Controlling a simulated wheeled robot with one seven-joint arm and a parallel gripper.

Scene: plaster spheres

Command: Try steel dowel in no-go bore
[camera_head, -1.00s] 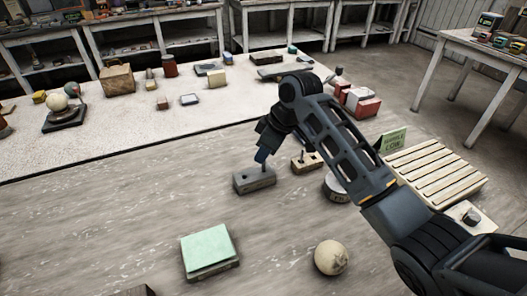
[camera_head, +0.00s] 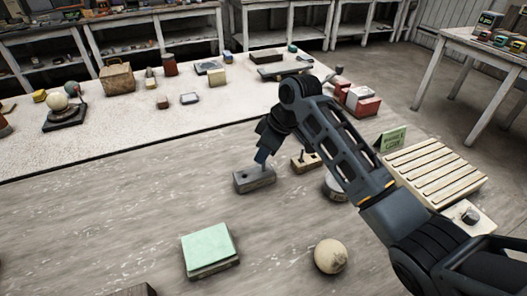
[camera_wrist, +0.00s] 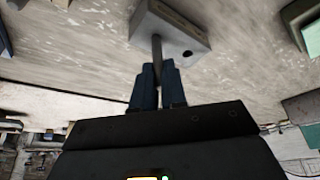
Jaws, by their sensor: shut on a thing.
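My gripper (camera_head: 262,158) points down over a grey gauge block (camera_head: 255,183) on the near worktop. In the wrist view, its two blue fingers (camera_wrist: 159,88) are shut on a thin dark steel dowel (camera_wrist: 157,50). The dowel reaches from the fingers to the face of the grey block (camera_wrist: 178,18), at the end away from the open dark bore (camera_wrist: 187,54). The dowel meets the block there, but I cannot tell whether its tip is inside a bore or how deep.
A wooden block (camera_head: 299,164) with a short peg stands right of the grey block, with a round metal piece beyond it. A slatted tray (camera_head: 435,172) and green sign (camera_head: 392,139) stand at right. A green pad (camera_head: 208,246) and plaster sphere (camera_head: 331,256) lie nearer.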

